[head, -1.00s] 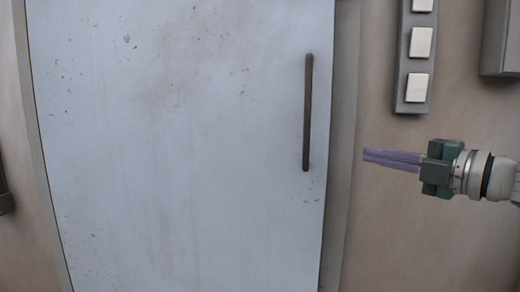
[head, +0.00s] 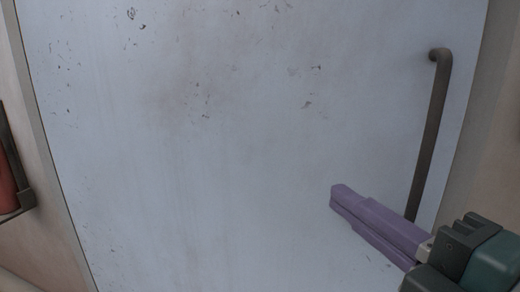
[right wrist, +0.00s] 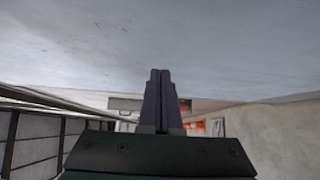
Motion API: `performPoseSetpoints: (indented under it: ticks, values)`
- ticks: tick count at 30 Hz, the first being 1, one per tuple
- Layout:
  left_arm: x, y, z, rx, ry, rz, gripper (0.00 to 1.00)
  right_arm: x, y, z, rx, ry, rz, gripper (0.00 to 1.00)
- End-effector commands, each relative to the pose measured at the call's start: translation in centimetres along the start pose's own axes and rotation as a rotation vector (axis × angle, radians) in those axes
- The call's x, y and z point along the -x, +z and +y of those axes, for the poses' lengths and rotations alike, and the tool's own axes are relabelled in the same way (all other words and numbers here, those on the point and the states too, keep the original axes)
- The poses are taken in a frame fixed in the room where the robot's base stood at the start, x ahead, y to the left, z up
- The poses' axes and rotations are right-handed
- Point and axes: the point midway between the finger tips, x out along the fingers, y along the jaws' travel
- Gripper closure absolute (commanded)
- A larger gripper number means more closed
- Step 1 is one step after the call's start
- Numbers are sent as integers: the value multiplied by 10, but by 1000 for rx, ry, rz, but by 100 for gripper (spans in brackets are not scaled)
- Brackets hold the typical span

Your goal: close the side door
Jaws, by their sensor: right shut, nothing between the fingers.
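The side door (head: 230,150) is a pale blue-grey panel with dark chips, and it fills most of the head view. Its dark bar handle (head: 430,130) runs upright near the right edge. I cannot tell whether the door is fully shut or slightly ajar. My right gripper (head: 341,198) is shut and empty. Its purple fingers point left in front of the door's lower right part, passing over the handle's lower end. I cannot tell whether they touch the door. In the right wrist view the closed fingers (right wrist: 160,75) point towards a pale speckled surface. My left gripper is not in view.
Beige wall (head: 500,150) flanks the door on the right. At the left edge a red object (head: 6,190) sits in a dark bracket (head: 22,195) on the wall. The right wrist view shows dark panels (right wrist: 40,140) at left.

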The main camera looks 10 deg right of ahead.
Motion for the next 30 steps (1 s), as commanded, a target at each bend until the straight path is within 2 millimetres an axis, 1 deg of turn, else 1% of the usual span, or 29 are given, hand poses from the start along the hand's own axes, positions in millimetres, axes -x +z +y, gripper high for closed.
performPoseSetpoints:
  ticks: [1,3,11,12,15,19,23,30]
  values:
    - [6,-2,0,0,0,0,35,-10,0,4,1,4,0,100]
    - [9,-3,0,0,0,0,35,-24,0,5,2,4,0,100]
    - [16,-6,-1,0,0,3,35,-73,0,3,1,3,0,100]
    - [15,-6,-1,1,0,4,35,-77,6,1,4,1,0,100]
    - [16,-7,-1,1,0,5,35,-87,17,1,4,1,-1,100]
    - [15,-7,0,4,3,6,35,-95,25,0,2,0,1,100]
    - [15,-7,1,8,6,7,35,-98,28,0,0,0,1,100]
    - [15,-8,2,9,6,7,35,-98,29,0,0,0,1,100]
